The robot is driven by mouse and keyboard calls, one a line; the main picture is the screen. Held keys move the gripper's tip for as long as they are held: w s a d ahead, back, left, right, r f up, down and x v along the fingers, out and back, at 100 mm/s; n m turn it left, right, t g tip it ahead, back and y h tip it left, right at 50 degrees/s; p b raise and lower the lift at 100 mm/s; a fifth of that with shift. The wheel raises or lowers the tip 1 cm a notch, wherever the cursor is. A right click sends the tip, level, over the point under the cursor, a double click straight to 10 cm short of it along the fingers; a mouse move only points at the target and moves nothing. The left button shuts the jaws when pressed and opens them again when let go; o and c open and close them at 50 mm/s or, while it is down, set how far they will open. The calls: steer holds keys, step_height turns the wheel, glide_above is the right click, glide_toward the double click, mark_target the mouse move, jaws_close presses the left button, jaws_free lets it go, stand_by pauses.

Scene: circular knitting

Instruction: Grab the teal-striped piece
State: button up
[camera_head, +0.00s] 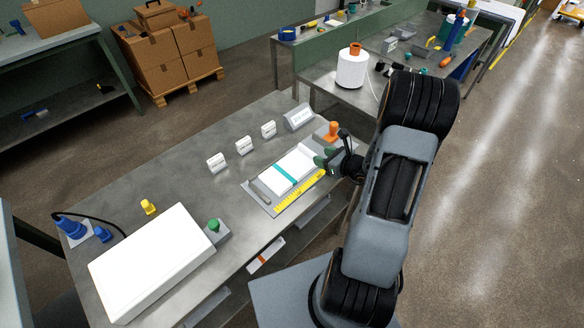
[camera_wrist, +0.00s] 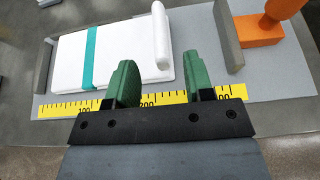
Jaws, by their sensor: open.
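The teal-striped piece (camera_head: 292,172) is a flat white block with one teal band across it, lying on a grey board (camera_head: 256,195) on the metal table. In the wrist view the piece (camera_wrist: 125,52) lies ahead and to the left. A rounded white raised end (camera_wrist: 160,36) stands at its right side. My gripper (camera_head: 328,165) is at the board's right end, close to the piece. Its two green fingers (camera_wrist: 158,77) are apart with nothing between them.
A yellow ruler (camera_head: 299,191) runs along the board's front edge. Grey end stops (camera_wrist: 228,36) and an orange clamp (camera_wrist: 264,28) flank the piece. Small white blocks (camera_head: 244,146) stand behind. A large white box (camera_head: 150,262) and green button (camera_head: 214,225) are nearer.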

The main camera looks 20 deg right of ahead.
mark_target(314, 153)
steer(key=shift+p+x, duration=0.45)
steer(key=shift+x, duration=2.1)
steer(key=shift+c, duration=0.5)
jaws_close()
